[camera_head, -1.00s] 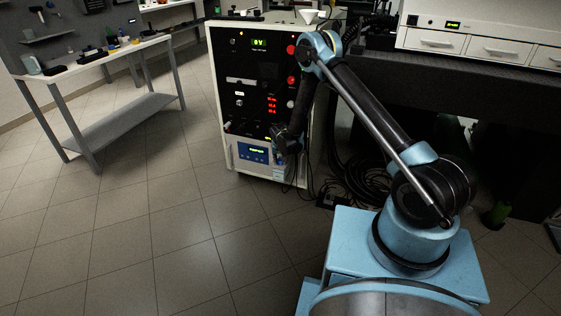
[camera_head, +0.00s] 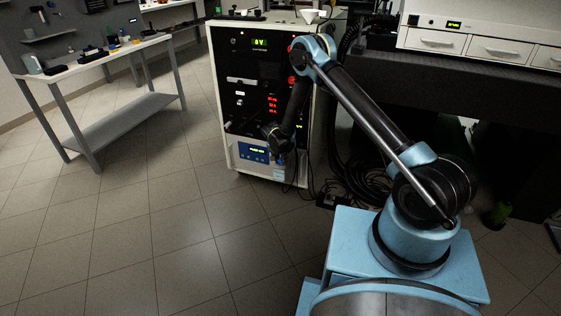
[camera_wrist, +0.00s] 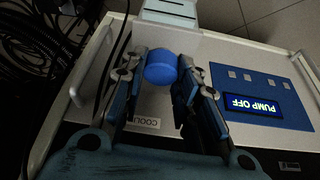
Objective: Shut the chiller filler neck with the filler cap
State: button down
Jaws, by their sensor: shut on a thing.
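The blue filler cap (camera_wrist: 161,67) is round and sits between the fingertips of my gripper (camera_wrist: 160,72) in the wrist view. The fingers are shut on its sides. The chiller (camera_wrist: 219,60) is the pale front with a blue panel and a display reading "PUMP OFF", upside down in the wrist view. In the head view, its panel (camera_head: 252,152) is low on the rack, and my gripper (camera_head: 280,157) is at its right side. The filler neck cannot be made out; the cap and fingers cover part of the chiller front. I cannot tell whether the cap touches it.
A label starting "COOL" (camera_wrist: 141,122) is partly hidden by a finger. A pale block (camera_wrist: 170,12) juts out beyond the cap. Dark cables (camera_wrist: 35,50) lie beside the chiller. The floor (camera_head: 180,230) in front of the rack is clear.

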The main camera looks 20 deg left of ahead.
jog(key=shift+w+a+r+m+h, duration=0.1)
jog(key=shift+m+h, duration=0.6)
jog(key=shift+m, duration=1.1)
jog(key=c, duration=1.2)
grip_release()
jog(key=shift+r, duration=0.1)
jog(key=shift+o, duration=0.2)
jog(key=w+v, duration=0.1)
jog(key=v, duration=1.4)
jog(key=shift+w+d+r, duration=0.2)
jog(key=shift+w+r, duration=0.05)
jog(key=shift+r, duration=0.3)
